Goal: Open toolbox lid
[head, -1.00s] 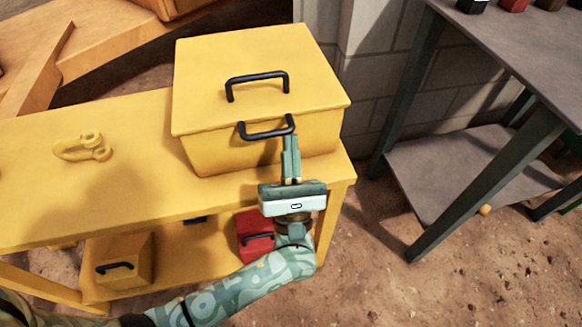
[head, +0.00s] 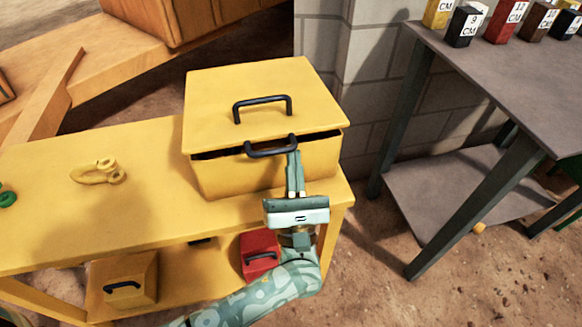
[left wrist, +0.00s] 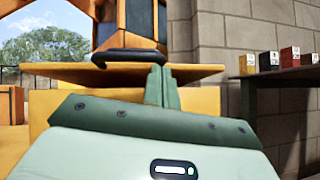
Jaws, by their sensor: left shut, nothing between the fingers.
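The yellow toolbox (head: 262,180) stands on the yellow bench. Its lid (head: 225,95) is raised a little at the front, with a dark gap between lid and box. A black handle (head: 262,101) is on the lid's top, and another black handle (head: 268,150) is on its front edge. My left gripper (head: 294,156) is shut with nothing between its fingers. Its fingertips are at the right end of the front handle, apparently touching it. In the left wrist view the fingers (left wrist: 161,80) point up by the lid edge (left wrist: 203,70). My right gripper does not show.
The yellow bench (head: 60,215) has a yellow shackle (head: 98,172) on top, and a small yellow box (head: 125,285) and red box (head: 259,252) below. A grey table (head: 505,75) with several coloured boxes stands right. A block wall (head: 385,110) is behind.

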